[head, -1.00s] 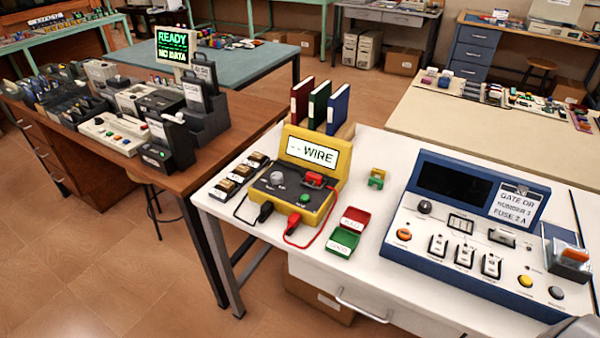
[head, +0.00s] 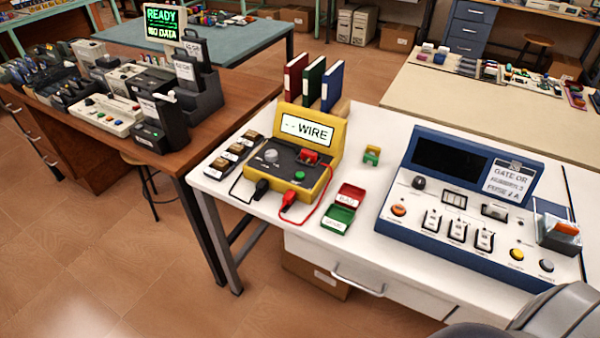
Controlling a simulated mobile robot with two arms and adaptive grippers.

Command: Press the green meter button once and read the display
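The yellow meter (head: 322,172) stands on the white table. Its display (head: 307,130) reads "-- WIRE". The green button (head: 300,174) is on its dark front panel, right of a grey knob (head: 271,156). A red part (head: 310,157) sits above the button. A black plug (head: 261,189) and a red plug (head: 288,199) with leads are at the meter's front edge. No gripper shows; only a grey part of my arm is at the lower right, well away from the meter.
A blue-and-white console (head: 455,262) stands to the right. Small labelled boxes (head: 233,152) are left of the meter, upright binders (head: 313,85) behind. A screen (head: 168,26) on the brown desk reads "READY NO DATA".

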